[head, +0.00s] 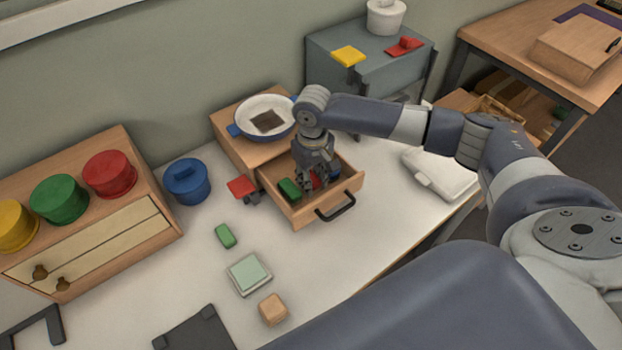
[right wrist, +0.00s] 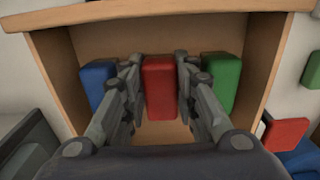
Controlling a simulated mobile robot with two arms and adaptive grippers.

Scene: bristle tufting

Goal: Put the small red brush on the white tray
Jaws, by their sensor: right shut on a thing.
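My right gripper (head: 311,184) reaches down into the open wooden drawer (head: 335,206). In the right wrist view it (right wrist: 160,95) is shut on a red block-shaped piece (right wrist: 160,88), which looks like the small red brush; no bristles show. The piece is still inside the drawer, between a blue block (right wrist: 97,82) and a green block (right wrist: 221,80). In the head view the fingers mostly hide it. A white tray-like thing (head: 455,182) lies on the table to the right of the drawer. My left gripper is not in view.
A white and blue pan (head: 265,112) stands on the drawer unit. Another red piece (head: 242,187) is just left of the drawer. A blue pot (head: 187,181), a green block (head: 225,236) and a pale green square (head: 249,274) are further left. The table between drawer and tray is clear.

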